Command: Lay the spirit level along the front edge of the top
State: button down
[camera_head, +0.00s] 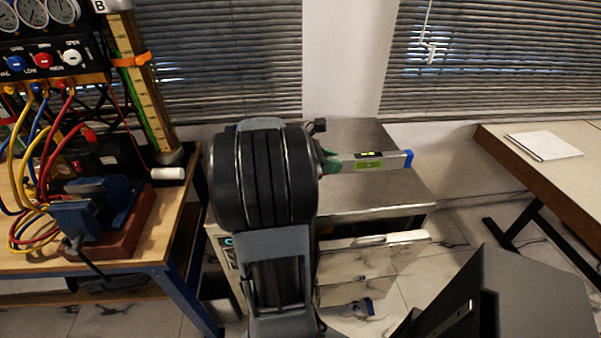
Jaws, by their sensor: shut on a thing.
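The spirit level (387,161) is a silver bar with a yellow-green window and a blue right end. It is level in the picture, over the steel cabinet top (375,198); I cannot tell whether it touches the top. My gripper (329,162) is shut on its left end, where green shows. My dark arm hides most of the gripper and the left part of the cabinet. The front edge (385,211) of the top runs below the level in the picture, apart from it.
Left is a wooden bench (150,245) with a gauge panel (45,55), coloured hoses and a blue vise (95,210). Right is a desk (500,145) with papers (543,145). A dark box-like shape (530,300) fills the lower right. The cabinet top around the level looks clear.

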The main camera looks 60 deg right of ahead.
jog(key=w+f, duration=0.2)
jog(key=w, duration=0.2)
jog(key=w+f, duration=0.6)
jog(key=w, duration=0.1)
jog(key=shift+w+d+f, duration=0.2)
jog(key=shift+w+d, duration=0.05)
jog(key=shift+w, duration=0.1)
jog(key=shift+w+f+b, duration=0.2)
jog(key=shift+f+b, duration=0.05)
jog(key=shift+b, duration=0.05)
jog(key=shift+w+f, duration=0.15)
jog(key=shift+f, duration=0.75)
jog(key=shift+w+f, duration=0.1)
jog(key=shift+f, duration=0.8)
jog(key=shift+f, duration=0.15)
jog(key=c, duration=1.4)
grip_release()
jog(key=shift+f, duration=0.1)
jog(key=o, duration=0.5)
